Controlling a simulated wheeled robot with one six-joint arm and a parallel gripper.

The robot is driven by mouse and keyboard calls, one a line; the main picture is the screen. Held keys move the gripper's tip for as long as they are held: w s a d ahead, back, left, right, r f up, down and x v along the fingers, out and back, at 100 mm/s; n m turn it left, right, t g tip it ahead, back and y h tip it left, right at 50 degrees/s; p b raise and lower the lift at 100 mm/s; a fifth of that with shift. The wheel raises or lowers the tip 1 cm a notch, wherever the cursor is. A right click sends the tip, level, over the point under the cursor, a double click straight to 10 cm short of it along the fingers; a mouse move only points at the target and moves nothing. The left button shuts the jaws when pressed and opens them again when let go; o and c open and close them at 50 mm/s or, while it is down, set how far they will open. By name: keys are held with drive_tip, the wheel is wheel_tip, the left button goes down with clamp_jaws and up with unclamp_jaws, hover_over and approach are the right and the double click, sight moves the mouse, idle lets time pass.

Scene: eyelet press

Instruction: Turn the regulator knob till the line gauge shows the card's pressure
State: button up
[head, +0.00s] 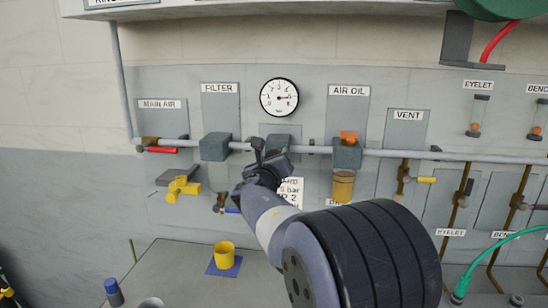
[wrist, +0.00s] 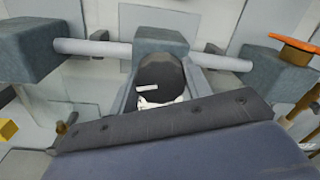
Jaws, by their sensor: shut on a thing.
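The line gauge (head: 279,97) is a round white dial on the wall panel; its needle points to the right. The card (head: 292,188) below is partly hidden by my arm; "bar" shows, and its number is cut off and unclear. The regulator body (head: 284,136) sits on the pipe under the gauge. Its dark round knob (wrist: 161,75), with a white mark pointing left, shows in the wrist view. My gripper (head: 266,157) is shut on this knob, with a finger at either side. The knob is hidden behind my gripper in the head view.
The filter body (head: 215,146) is left of the regulator and the air oil unit (head: 346,155) is right of it, both on the pipe. The main air valve has a red handle (head: 161,150). A yellow cup (head: 224,255) stands on the bench below.

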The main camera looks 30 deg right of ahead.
idle(0.3)
drive_tip(key=o, duration=1)
drive_tip(key=shift+c, duration=0.2)
drive_tip(key=shift+s, duration=0.1)
drive_tip(key=b+v, duration=0.2)
drive_tip(key=v, duration=0.8)
drive_tip(key=shift+s+a, duration=0.2)
drive_tip(key=shift+s, duration=0.05)
drive_tip(key=p+x, duration=0.2)
drive_tip(key=x, duration=0.9)
